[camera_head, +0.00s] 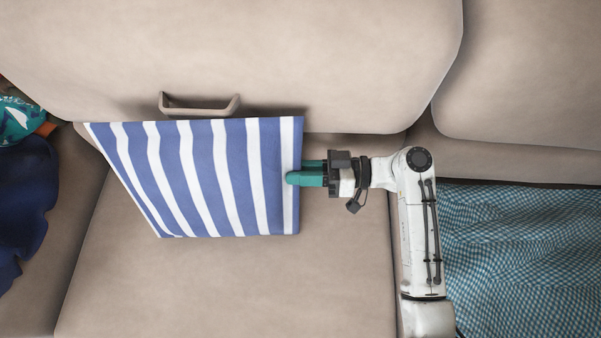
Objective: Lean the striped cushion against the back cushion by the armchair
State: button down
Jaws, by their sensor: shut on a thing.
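The striped cushion (205,177), blue and white and thin-looking, is over the beige seat, its top edge close to the lower part of the beige back cushion (300,60). I cannot tell whether it touches the back cushion or the seat. My gripper (293,172), with teal fingers, comes in from the right and is shut on the cushion's right edge. One finger lies over the front of the cushion; the other is partly hidden behind its edge. No separate armchair can be made out in this view.
A beige handle-like loop (200,105) sticks out just above the cushion. A teal checked cloth (520,255) covers the seat at right. Dark blue cloth (25,200) and colourful cloth (18,118) lie at far left. The seat (220,290) below the cushion is bare.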

jog(key=shift+w+d+f, duration=0.15)
jog(key=shift+d+f, duration=0.05)
jog(key=shift+f, duration=0.15)
jog(key=c, duration=1.2)
grip_release()
jog(key=shift+o, duration=1.4)
jog(key=shift+r, duration=0.1)
jog(key=s+d, duration=0.1)
jog(key=d, duration=0.9)
jog(key=shift+d+r, duration=0.25)
jog(key=shift+d, duration=0.05)
jog(key=shift+s, duration=0.1)
